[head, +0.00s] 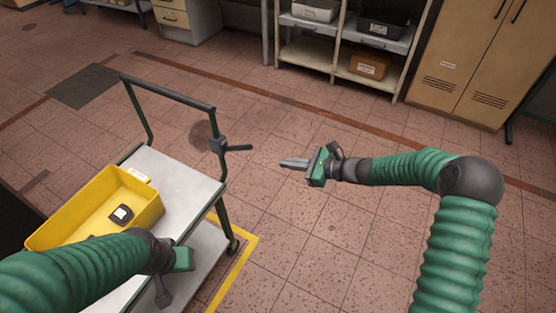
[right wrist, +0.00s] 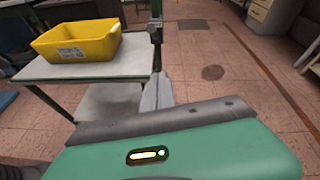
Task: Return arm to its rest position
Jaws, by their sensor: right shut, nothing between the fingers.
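My right gripper (head: 294,163) is in the middle of the head view, held out over the open floor to the right of the cart. Its fingers are together with nothing between them. In the right wrist view its fingers (right wrist: 157,92) point toward the cart post. My left arm comes in from the lower left, over the near end of the cart. The green body of my left gripper (head: 182,259) shows in part, but its fingertips cannot be made out.
A cart with a white top (head: 190,186) and dark rail (head: 170,92) stands at left. A yellow bin (head: 150,209) on it holds a dark item (head: 121,214); the bin also shows in the right wrist view (right wrist: 78,42). Shelves (head: 310,53) and a cabinet (head: 470,70) stand behind. Tiled floor at right is clear.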

